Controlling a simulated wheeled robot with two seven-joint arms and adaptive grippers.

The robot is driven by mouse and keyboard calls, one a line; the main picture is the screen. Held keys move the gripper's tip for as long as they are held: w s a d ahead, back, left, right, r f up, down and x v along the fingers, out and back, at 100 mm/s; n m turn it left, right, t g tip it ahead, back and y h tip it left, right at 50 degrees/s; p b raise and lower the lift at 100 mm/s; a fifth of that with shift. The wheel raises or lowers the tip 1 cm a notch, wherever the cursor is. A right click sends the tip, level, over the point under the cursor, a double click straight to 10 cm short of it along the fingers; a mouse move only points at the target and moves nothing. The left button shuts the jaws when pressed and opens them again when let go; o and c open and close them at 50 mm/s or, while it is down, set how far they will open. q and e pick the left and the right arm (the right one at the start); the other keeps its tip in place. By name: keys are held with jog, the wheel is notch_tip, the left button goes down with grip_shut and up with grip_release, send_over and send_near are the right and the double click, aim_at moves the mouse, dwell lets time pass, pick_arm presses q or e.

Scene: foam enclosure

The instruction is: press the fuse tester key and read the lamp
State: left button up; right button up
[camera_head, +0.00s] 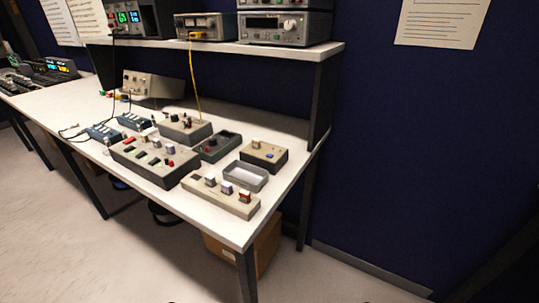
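A white workbench (112,181) carries several control boxes. I cannot tell for sure which is the fuse tester. A small dark box with a tan top (269,153) has a light knob and a blue spot, at the right of the group. A long beige box (222,196) at the front edge has several light blocks and a red-topped one at its right end. A large grey box (153,162) has rows of coloured parts and red knobs. Keys and lamps are too small to read. Neither of my grippers is in view.
An open white-lined tray (262,171) lies between the tan-topped and long beige boxes. A dark tray (211,152) lies behind. A shelf (327,49) with instruments overhangs the back. A yellow cable (194,85) hangs from it. The floor in front is clear.

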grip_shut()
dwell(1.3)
